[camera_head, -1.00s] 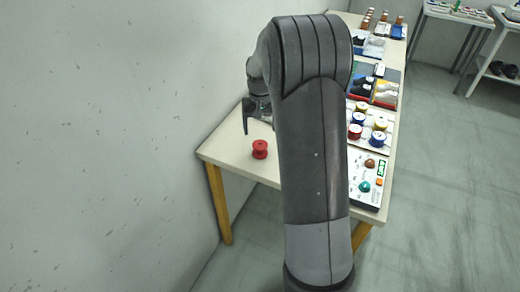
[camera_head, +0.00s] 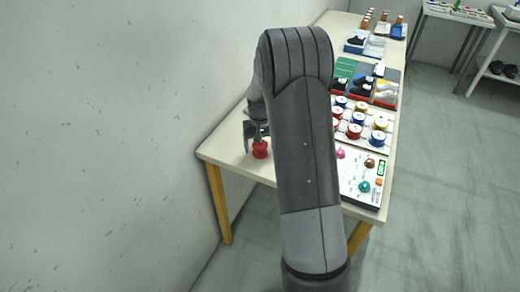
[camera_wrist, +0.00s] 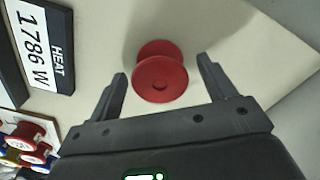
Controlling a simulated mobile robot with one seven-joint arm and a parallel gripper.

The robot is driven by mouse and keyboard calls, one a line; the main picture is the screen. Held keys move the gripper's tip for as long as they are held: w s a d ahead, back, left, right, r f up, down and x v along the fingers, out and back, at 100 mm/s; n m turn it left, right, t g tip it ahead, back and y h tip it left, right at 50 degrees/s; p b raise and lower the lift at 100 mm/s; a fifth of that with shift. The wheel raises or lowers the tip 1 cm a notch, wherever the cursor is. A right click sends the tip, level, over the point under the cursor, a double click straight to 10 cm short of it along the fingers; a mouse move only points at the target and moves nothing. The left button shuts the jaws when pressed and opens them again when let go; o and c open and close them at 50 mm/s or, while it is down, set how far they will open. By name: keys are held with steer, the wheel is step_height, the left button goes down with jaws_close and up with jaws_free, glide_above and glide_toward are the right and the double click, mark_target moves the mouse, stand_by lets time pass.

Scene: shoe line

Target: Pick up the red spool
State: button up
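The red spool (camera_head: 260,150) stands upright on the near left part of the long table. In the wrist view the red spool (camera_wrist: 160,76) lies between the two fingers, near their tips, with a gap on each side. My gripper (camera_wrist: 162,70) is open and points down at it. In the head view my gripper (camera_head: 256,136) is at the spool, one finger showing to its left. My arm hides the other finger in that view.
A tray of several coloured spools (camera_head: 360,119) is further along the table, with other red spools in it. A white board with coloured knobs (camera_head: 366,180) is at the right edge. A box labelled HEAT (camera_wrist: 42,45) shows in the wrist view. The wall is close on the left.

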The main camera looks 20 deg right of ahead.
steer(key=c, duration=1)
